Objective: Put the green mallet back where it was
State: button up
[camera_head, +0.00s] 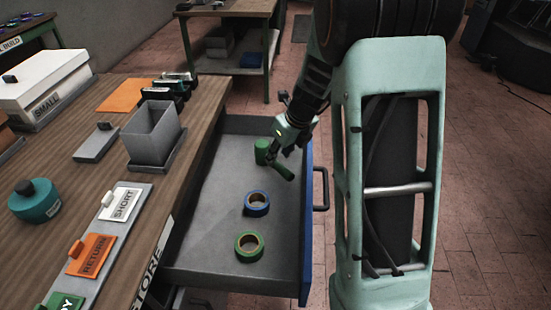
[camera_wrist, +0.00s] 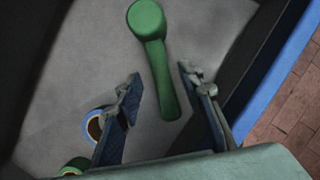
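The green mallet (camera_head: 282,171) lies in the open drawer (camera_head: 215,195), near its right wall. In the wrist view, the mallet (camera_wrist: 150,28) has its round head at the top and its handle pointing down between my fingers. My gripper (camera_wrist: 163,82) is open, with one finger on each side of the handle and visible gaps to both. In the head view, my gripper (camera_head: 284,146) reaches down into the drawer over the mallet and partly hides it. I cannot tell how high the fingertips are above the drawer floor.
A blue tape roll (camera_head: 256,203) and a green tape roll (camera_head: 249,247) lie in the drawer in front of the mallet. The drawer's blue front (camera_head: 307,225) stands at right.

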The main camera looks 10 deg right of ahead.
jog(key=p+v, duration=0.1)
jog(key=v, duration=0.5)
jog(key=shift+s+r, duration=0.1)
jog(key=shift+r, duration=0.05)
